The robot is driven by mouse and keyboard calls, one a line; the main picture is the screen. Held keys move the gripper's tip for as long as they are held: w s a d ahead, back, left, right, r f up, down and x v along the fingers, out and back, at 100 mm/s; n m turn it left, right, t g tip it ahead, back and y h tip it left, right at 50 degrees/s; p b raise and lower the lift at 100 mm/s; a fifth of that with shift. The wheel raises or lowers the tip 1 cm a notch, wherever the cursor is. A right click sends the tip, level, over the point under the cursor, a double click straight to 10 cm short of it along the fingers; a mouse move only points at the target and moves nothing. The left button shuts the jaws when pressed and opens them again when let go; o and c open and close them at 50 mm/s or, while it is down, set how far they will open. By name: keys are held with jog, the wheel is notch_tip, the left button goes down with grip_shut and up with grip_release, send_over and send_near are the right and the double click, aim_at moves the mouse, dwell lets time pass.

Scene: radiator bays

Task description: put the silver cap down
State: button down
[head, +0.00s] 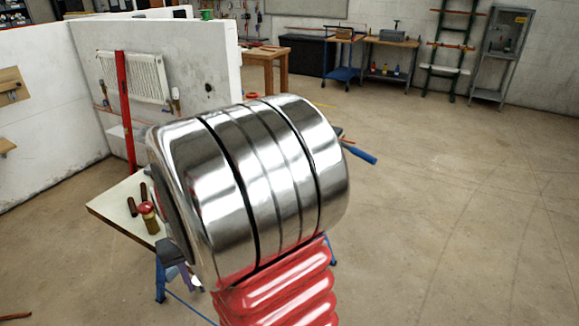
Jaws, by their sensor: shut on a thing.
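I cannot make out the silver cap in the head view. My gripper is not in view either. A large chrome and red ribbed part of my own arm fills the middle of the picture and hides what lies behind it. The left end of a pale worktable (108,208) shows to the left of my arm. Whether the cap is over this table or elsewhere cannot be seen.
A blue handle (362,156) sticks out right of my arm. A radiator (145,77) hangs behind a red upright (125,110). The floor (450,210) at right is clear.

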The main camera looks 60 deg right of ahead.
jog(key=w+a+f+n, duration=0.5)
jog(key=w+a+f, duration=0.7)
jog(key=a+f, duration=0.2)
notch_tip(320, 180, down, 2)
jog(key=shift+w+a, duration=0.2)
jog(key=shift+a, duration=0.05)
